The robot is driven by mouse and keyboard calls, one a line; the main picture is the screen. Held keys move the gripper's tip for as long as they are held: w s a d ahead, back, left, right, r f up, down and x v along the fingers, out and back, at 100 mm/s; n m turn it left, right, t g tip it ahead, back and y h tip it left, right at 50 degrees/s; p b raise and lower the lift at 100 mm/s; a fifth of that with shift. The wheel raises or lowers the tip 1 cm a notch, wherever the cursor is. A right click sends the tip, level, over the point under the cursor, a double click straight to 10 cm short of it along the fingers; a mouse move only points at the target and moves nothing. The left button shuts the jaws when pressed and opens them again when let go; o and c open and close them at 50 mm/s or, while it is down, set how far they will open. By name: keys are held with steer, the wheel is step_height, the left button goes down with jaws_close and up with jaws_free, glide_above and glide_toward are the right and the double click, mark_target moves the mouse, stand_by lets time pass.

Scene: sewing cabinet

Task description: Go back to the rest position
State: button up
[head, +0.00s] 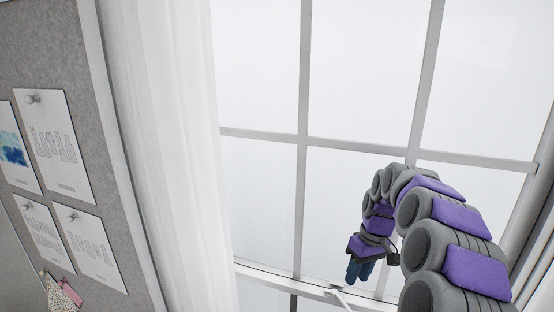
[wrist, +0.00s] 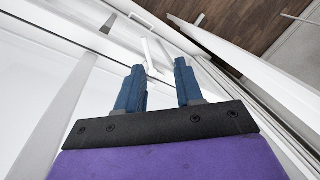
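My gripper (wrist: 159,72) shows from behind in the wrist view, with two blue fingers standing apart and nothing between them. In the head view my gripper (head: 358,272) hangs at the end of my grey and purple arm, in front of the lower part of the window (head: 260,190). A white window handle (head: 341,295) shows just below and left of the fingers. In the wrist view the white handle (wrist: 157,52) lies beyond the fingertips; I cannot tell how far off it is.
A white curtain (head: 170,120) hangs left of the window. A grey pin board (head: 60,50) with several pinned sheets stands at the far left. In the wrist view a wood floor (wrist: 235,25) shows below at the top right.

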steer(key=s+a+r+b, duration=0.15)
steer(key=s+a, duration=0.25)
steer(key=s, duration=0.4)
steer(key=s+a+r, duration=0.2)
steer(key=s+a, duration=0.3)
steer(key=s, duration=0.2)
steer(key=s+f+m+h, duration=0.1)
steer(key=s+f+m, duration=0.1)
steer(key=s, duration=0.9)
steer(key=s+f+m+h+b, duration=0.1)
steer(key=s+f+m, duration=0.1)
steer(key=s, duration=1)
steer(key=shift+a+f+g, duration=0.35)
steer(key=shift+f+g, duration=0.05)
steer(key=shift+f, duration=0.35)
steer(key=shift+w, duration=0.1)
